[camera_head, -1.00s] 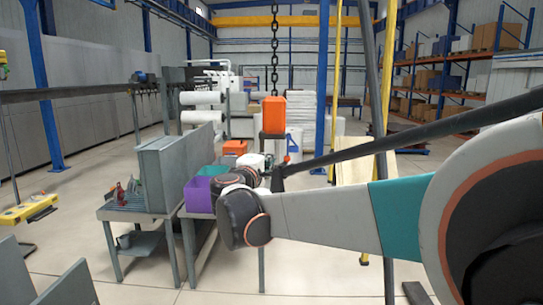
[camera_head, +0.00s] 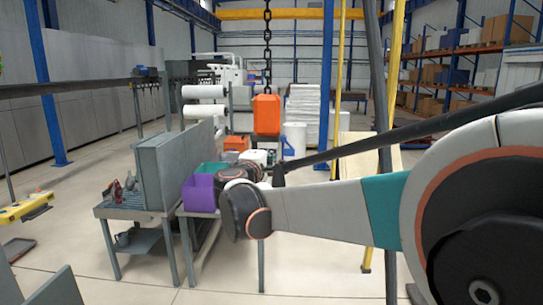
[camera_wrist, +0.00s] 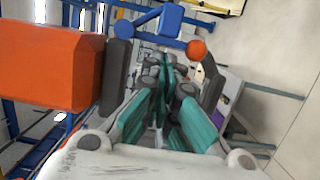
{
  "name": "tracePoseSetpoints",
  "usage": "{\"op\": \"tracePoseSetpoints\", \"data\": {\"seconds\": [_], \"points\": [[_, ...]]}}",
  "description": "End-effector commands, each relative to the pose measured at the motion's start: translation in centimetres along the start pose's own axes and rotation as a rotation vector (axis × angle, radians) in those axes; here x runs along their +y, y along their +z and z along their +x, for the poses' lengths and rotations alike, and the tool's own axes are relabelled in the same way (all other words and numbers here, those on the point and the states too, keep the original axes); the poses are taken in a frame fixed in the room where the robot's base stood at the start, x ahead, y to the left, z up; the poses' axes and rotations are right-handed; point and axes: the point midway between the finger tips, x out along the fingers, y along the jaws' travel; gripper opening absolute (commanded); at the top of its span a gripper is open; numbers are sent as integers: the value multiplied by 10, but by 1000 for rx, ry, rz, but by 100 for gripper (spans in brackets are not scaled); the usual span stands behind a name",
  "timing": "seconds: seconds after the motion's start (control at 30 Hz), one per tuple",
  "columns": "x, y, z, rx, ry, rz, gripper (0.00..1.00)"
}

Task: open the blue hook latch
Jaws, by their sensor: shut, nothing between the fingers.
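A large orange block (camera_head: 267,114) hangs on a dark chain (camera_head: 267,40) in the head view. It fills the left of the wrist view (camera_wrist: 50,68). In the wrist view a blue part (camera_wrist: 172,20), which looks like the hook latch, shows at the top, with blue bars and an orange ball (camera_wrist: 197,50) on one end. I cannot tell whether the latch is open. My gripper (camera_wrist: 165,68), with teal and grey fingers, is shut and empty, pointing toward the blue part. The gap between them is unclear.
A table with purple (camera_head: 197,192) and green (camera_head: 213,168) bins and a grey upright panel (camera_head: 163,170) stands left of my arm. A dark slanted bar (camera_head: 430,130) and yellow posts (camera_head: 391,80) stand at the right.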

Motion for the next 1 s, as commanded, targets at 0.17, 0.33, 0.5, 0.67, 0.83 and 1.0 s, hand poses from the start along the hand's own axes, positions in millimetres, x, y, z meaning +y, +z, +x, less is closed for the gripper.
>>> {"op": "tracePoseSetpoints", "data": {"seconds": [0.17, 0.33, 0.5, 0.67, 0.83, 1.0], "points": [[-6, 4, 1, -1, 16, -65, 0], [-13, 12, 3, -2, 58, -229, 0], [-14, 19, 5, -3, 89, -358, 0], [-12, 19, 5, -2, 96, -385, 0], [-11, 19, 5, -2, 96, -384, 0], [-11, 19, 4, -2, 96, -383, 0]]}}
